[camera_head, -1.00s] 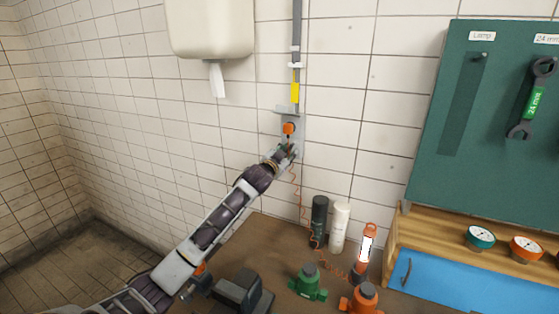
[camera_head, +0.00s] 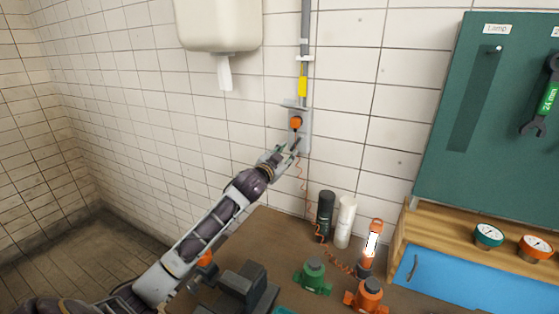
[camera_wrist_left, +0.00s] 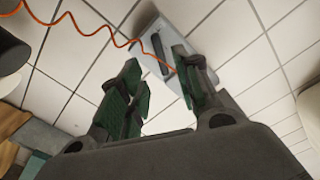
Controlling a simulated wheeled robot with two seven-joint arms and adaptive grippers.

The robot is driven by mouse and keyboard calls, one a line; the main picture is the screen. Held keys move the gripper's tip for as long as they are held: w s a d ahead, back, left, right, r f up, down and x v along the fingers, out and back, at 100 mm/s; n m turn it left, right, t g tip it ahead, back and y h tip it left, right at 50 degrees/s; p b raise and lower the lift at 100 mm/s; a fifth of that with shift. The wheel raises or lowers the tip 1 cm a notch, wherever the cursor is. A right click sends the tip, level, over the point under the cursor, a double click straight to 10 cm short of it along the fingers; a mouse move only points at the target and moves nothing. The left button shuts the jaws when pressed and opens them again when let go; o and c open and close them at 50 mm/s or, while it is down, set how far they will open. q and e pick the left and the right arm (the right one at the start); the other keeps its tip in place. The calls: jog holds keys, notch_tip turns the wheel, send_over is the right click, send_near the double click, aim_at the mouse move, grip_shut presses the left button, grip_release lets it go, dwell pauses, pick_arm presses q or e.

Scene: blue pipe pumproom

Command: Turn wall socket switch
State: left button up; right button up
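The wall socket is a grey plate (camera_head: 305,135) with an orange plug (camera_head: 296,122), on the white tiled wall at the end of a grey conduit. In the left wrist view the grey plate (camera_wrist_left: 153,25) shows beyond my fingers, with dark narrow slots or a switch on it; which one is the switch I cannot tell. My left gripper (camera_head: 288,150) is just below and left of the orange plug, close to the lower plate. In the left wrist view my left gripper (camera_wrist_left: 160,90) has its green-padded fingers apart, with nothing between them. My right gripper is not in view.
A thin orange coiled cord (camera_head: 302,180) hangs from the plug to a lit lamp (camera_head: 371,243) on the bench. Black (camera_head: 325,215) and white (camera_head: 344,222) cylinders stand by the wall. A green tool board (camera_head: 490,130) is at right, a white dispenser (camera_head: 218,25) above left.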

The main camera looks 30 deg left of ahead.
pick_arm(q)
jog(key=shift+s+d, duration=0.15)
jog(key=shift+s, duration=2.05)
